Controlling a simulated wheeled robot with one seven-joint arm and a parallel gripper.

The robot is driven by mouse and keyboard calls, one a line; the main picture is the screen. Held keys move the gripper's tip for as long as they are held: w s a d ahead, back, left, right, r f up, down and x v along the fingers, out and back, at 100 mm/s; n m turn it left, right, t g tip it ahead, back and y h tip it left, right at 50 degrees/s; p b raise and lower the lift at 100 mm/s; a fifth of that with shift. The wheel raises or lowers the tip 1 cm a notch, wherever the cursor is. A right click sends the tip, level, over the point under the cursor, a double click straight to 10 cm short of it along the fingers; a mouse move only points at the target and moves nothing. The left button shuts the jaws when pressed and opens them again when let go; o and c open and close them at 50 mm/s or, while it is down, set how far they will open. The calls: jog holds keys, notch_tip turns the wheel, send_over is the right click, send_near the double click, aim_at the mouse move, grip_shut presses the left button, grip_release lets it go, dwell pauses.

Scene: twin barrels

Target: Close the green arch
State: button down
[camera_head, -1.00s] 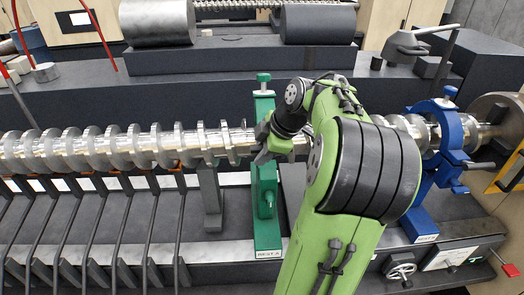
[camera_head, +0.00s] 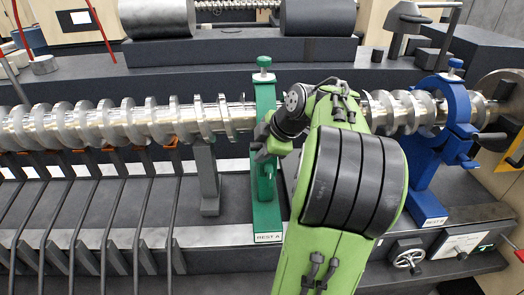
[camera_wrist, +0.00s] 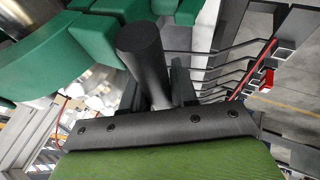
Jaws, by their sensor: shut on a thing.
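The green arch belongs to the green rest labelled REST A (camera_head: 267,215), which stands around the long metal screw shaft (camera_head: 140,122) in the head view. Its upright and top knob show, but my arm hides much of its right side. In the wrist view, a curved green arch piece (camera_wrist: 62,55) lies at the left beside the shiny shaft. My gripper (camera_head: 262,148) is at the front of the green rest, just below the shaft. In the wrist view my gripper (camera_wrist: 155,92) is shut on a dark round handle (camera_wrist: 140,50). I cannot tell how far the arch is open.
A grey support post (camera_head: 207,180) stands left of the green rest. Several dark bars run down from the shaft at the left.

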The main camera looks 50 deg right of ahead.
jog(key=shift+s+a+f, duration=0.1)
jog(key=shift+s+f, duration=0.05)
jog(key=shift+f, duration=0.25)
jog(key=c, duration=1.2)
grip_release()
jog(key=shift+c, duration=0.2)
jog(key=shift+r, duration=0.1)
jog(key=shift+r, duration=0.1)
jog(key=d+p+v, duration=0.1)
jog(key=p+v, duration=0.5)
jog(key=v, duration=0.9)
jog(key=shift+w+a+r, duration=0.2)
jog(key=shift+a+r, duration=0.15)
jog(key=shift+s, duration=0.1)
jog(key=shift+c, duration=0.3)
